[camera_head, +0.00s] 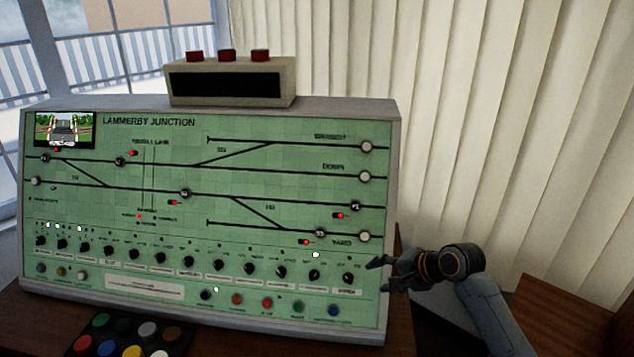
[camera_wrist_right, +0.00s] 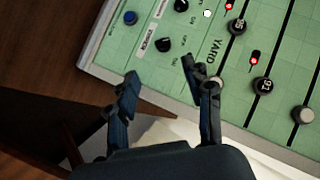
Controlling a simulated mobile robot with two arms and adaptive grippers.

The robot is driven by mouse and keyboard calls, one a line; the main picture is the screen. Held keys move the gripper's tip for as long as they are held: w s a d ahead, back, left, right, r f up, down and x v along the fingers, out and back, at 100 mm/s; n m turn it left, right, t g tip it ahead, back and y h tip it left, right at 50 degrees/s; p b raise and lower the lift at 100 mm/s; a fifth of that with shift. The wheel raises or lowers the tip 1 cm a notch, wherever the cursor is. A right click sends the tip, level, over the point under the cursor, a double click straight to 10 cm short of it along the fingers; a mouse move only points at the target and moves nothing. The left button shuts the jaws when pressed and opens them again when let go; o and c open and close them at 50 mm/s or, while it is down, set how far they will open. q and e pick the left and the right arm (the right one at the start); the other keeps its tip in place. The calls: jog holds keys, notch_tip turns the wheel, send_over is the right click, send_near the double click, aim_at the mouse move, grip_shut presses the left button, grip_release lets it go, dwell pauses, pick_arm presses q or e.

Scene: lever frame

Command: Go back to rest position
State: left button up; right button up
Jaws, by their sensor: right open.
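My right gripper (camera_head: 376,275) is in front of the lower right edge of the green signal panel (camera_head: 290,185) labelled Lammerby Junction. The right wrist view shows its two dark fingers (camera_wrist_right: 158,78) spread apart with nothing between them. They are near the panel's corner, close to two black knobs and the YARD label. From the wrist view I cannot tell whether a fingertip touches the panel. My left gripper is not in either view.
A box with red buttons (camera_head: 232,82) stands on top of the panel. A dark tray of coloured buttons (camera_head: 125,337) sits on the desk at the front left. Pale curtains (camera_head: 500,120) hang behind. A brown wooden surface (camera_head: 570,318) is at the lower right.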

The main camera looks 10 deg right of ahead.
jog(key=s+a+f+n+g+h, duration=0.1)
jog(key=s+a+f+n, duration=0.2)
jog(key=s+f, duration=0.35)
jog(key=s+a+f+n+g+h, duration=0.1)
jog(key=s+a+f+n, duration=0.25)
jog(key=s, duration=0.55)
jog(key=s+d+n+g+h, duration=0.1)
jog(key=s+n+g+h, duration=0.35)
jog(key=s, duration=1.55)
notch_tip(320, 180, down, 30)
jog(key=s+n+t+y+b, duration=0.1)
jog(key=s+y+b, duration=0.1)
jog(key=b, duration=0.1)
jog(key=s+d+f+g+b, duration=0.1)
jog(key=s+d+f, duration=0.2)
jog(key=s+f, duration=1.2)
notch_tip(320, 180, down, 2)
jog(key=shift+s+d+f+n+b, duration=0.1)
jog(key=shift+s+d+n+b, duration=0.05)
jog(key=shift+s+n+b, duration=0.2)
